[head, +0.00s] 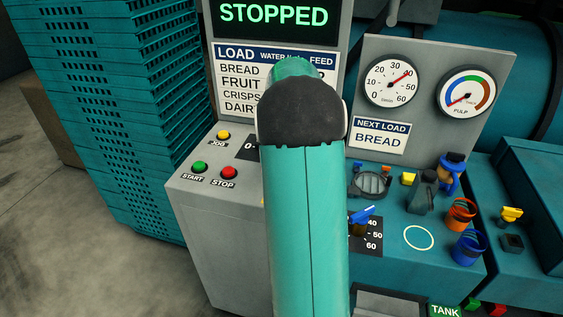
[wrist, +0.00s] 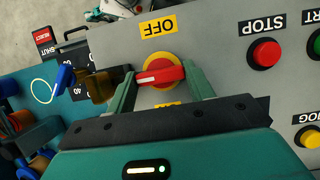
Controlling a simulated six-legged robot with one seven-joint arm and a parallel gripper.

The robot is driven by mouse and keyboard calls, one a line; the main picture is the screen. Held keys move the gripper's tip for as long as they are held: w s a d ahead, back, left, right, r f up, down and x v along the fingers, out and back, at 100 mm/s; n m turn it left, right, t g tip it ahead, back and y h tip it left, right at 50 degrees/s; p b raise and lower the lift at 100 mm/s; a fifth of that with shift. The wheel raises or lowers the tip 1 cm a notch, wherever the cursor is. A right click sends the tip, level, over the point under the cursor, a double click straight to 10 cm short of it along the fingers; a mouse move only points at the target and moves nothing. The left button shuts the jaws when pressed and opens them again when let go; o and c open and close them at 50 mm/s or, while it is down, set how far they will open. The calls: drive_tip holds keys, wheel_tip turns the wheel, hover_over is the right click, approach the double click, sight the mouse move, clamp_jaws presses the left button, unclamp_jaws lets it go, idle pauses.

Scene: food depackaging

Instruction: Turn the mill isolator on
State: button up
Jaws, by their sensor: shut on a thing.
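The mill isolator (wrist: 154,76) is a red rotary handle on a yellow round plate, seen in the wrist view. Its handle lies almost level across that picture, with a white mark toward its left end. An upside-down yellow OFF label (wrist: 158,27) sits above it. Another yellow label (wrist: 167,106) below is mostly hidden by my gripper. My gripper (wrist: 160,73) has one green finger at each end of the handle and is shut on it. In the head view my arm hides the isolator and the gripper.
The red STOP button (wrist: 266,53) and yellow JOG button (wrist: 309,137) lie right of the isolator in the wrist view. A blue-handled lever (wrist: 64,78) and amber part (wrist: 96,87) are close to the left finger. The display (head: 273,16) reads STOPPED. Teal crates (head: 115,110) stand left.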

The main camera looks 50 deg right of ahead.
drive_tip(key=shift+r, duration=0.1)
drive_tip(key=o, duration=1.4)
drive_tip(key=v, duration=1.3)
drive_tip(key=shift+d+r, duration=0.15)
drive_tip(key=shift+r, duration=0.2)
